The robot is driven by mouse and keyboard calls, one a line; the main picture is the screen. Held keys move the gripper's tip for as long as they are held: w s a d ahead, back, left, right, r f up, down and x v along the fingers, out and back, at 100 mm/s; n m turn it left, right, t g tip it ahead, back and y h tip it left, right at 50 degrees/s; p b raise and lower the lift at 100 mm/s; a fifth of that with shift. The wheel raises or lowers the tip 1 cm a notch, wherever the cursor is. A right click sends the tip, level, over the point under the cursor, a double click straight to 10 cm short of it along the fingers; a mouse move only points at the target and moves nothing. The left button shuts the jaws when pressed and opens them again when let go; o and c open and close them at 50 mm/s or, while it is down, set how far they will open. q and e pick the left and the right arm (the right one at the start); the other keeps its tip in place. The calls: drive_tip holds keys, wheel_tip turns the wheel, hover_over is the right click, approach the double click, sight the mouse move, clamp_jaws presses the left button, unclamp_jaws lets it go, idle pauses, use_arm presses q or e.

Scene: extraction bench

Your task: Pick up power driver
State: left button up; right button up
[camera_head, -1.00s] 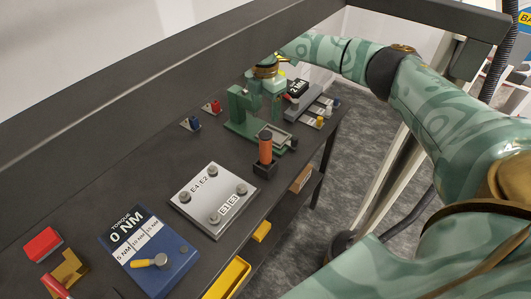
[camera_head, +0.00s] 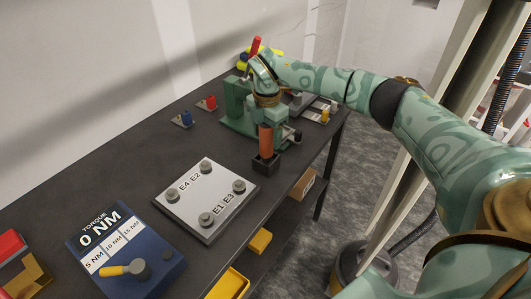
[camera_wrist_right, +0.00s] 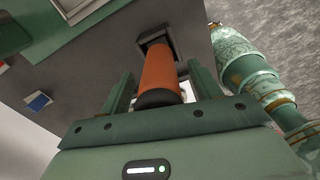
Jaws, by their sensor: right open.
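The power driver (camera_head: 266,145) appears to be the orange cylinder standing upright in a small black holder (camera_head: 266,163) near the bench's right edge. My right gripper (camera_head: 267,125) is just above it, pointing down and covering its top in the head view. In the right wrist view the orange driver (camera_wrist_right: 160,72) lies between the two green fingers of the right gripper (camera_wrist_right: 160,85), with its far end in the black holder. The fingers are open, with a gap visible on the driver's right side. My left gripper is not in view.
A green press-like fixture (camera_head: 232,112) stands close behind the driver. A grey plate with posts (camera_head: 207,198) and a blue torque box (camera_head: 127,255) lie nearer. Blue (camera_head: 184,119) and red (camera_head: 208,103) pieces sit at the back. Yellow bins (camera_head: 229,285) hang below the front edge.

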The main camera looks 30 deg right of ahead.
drive_tip(key=shift+w+f, duration=0.1)
drive_tip(key=shift+f, duration=0.65)
drive_tip(key=shift+r, duration=0.25)
drive_tip(key=c, duration=1.1)
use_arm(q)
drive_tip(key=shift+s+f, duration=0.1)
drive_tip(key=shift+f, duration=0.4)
use_arm(e)
drive_tip(key=shift+o, duration=0.2)
